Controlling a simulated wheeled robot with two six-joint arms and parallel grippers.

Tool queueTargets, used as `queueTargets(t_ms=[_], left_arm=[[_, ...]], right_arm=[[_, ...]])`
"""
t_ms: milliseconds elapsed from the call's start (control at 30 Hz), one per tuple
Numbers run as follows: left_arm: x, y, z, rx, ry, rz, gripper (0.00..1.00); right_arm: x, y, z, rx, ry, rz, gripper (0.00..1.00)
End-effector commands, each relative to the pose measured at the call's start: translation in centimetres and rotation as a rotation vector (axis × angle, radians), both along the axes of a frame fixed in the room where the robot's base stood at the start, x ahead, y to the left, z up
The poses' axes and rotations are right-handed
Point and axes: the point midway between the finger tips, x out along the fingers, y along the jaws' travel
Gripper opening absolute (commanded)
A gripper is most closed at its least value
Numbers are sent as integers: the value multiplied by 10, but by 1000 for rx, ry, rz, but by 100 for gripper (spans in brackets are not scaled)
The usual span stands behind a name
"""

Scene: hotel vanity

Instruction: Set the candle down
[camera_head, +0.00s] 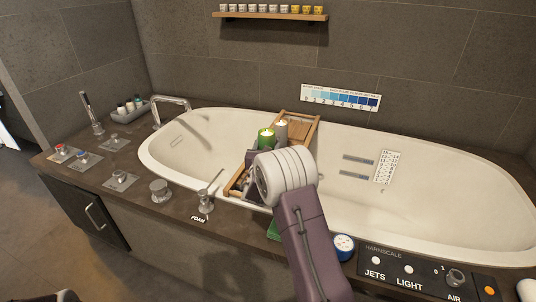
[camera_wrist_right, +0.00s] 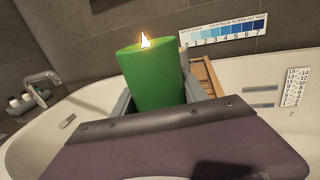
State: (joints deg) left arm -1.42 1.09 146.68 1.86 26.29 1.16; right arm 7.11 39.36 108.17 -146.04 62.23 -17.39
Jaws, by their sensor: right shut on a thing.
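A lit green candle (camera_head: 266,138) is above the wooden bath tray (camera_head: 304,128) that lies across the tub. My right gripper (camera_head: 264,148) is shut on it; the arm hides most of the fingers in the head view. In the right wrist view the green candle (camera_wrist_right: 152,78) leans slightly left, between the two grey fingers. Its base is hidden behind the gripper body, so I cannot tell whether it touches the tray.
The white bathtub (camera_head: 440,170) surrounds the tray. A chrome faucet (camera_head: 172,107) and several knobs line its left rim. A control panel (camera_head: 415,272) is at the front right. A wall shelf (camera_head: 270,15) holds several small cups. The tray's near middle is hidden by my arm.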

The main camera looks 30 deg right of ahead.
Motion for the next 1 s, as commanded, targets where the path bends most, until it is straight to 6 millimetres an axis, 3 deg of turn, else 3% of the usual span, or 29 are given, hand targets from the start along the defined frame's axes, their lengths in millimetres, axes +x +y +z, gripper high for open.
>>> queueTargets(t_ms=[200,567,600,633,667,1000], left_arm=[[0,0,-24,0,0,0,77],[0,0,-26,0,0,0,77],[0,0,-24,0,0,0,77],[0,0,-24,0,0,0,77],[0,0,-24,0,0,0,77],[0,0,-20,0,0,0,77]], right_arm=[[0,0,-41,0,2,-1,1],[0,0,-42,0,0,0,1],[-1,-1,-41,1,2,0,59],[-1,-1,-41,1,2,0,68],[-1,-1,-41,1,2,0,73],[-1,0,-37,1,1,0,73]])
